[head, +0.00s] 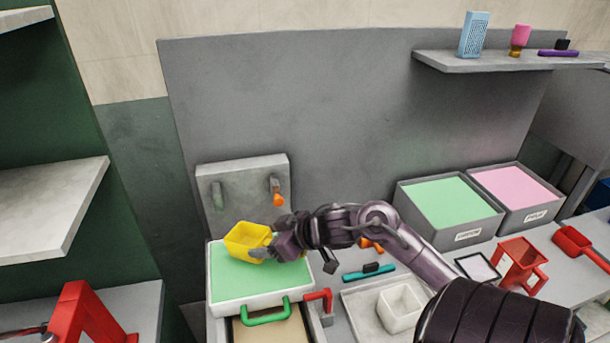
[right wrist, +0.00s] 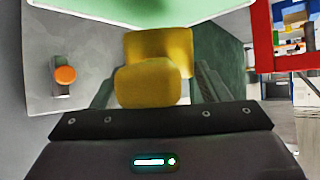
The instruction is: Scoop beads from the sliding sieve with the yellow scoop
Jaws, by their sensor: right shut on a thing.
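My right gripper (head: 268,246) is shut on the yellow scoop (head: 245,238) at the left of the bench. The scoop's hollow bowl shows, and I cannot make out beads in it. The scoop is over the back part of the sieve, a white-framed tray (head: 250,302) with a level green bead surface (head: 238,280) and a green handle (head: 265,314) at its front. I cannot tell whether the scoop touches the beads. In the right wrist view the yellow scoop (right wrist: 150,84) sits between the fingers, with a green surface (right wrist: 110,8) beyond. My left gripper is not in view.
A grey block with an orange-tipped knob (head: 278,198) stands behind the sieve. A red handle (head: 320,298) is close at its right. Green (head: 452,200) and pink (head: 512,187) bins stand at the back right. A white box (head: 400,305) sits in a tray under my right arm.

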